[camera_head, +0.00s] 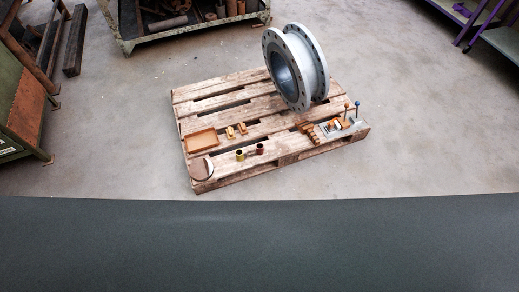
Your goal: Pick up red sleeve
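The red sleeve (260,149) is a small dark red, open-topped cylinder. It stands upright near the front edge of the wooden pallet (285,157). A yellow-green sleeve (240,155) of similar size stands just to its left, apart from it. Neither of my grippers shows in the head view, and nothing is touching the red sleeve.
A big grey flanged pipe (318,75) stands at the pallet's back right. A shallow wooden tray (201,140), a round disc (201,167), small orange blocks (230,132) and a rack with upright pegs (346,124) are also on the pallet. Clear concrete floor surrounds it.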

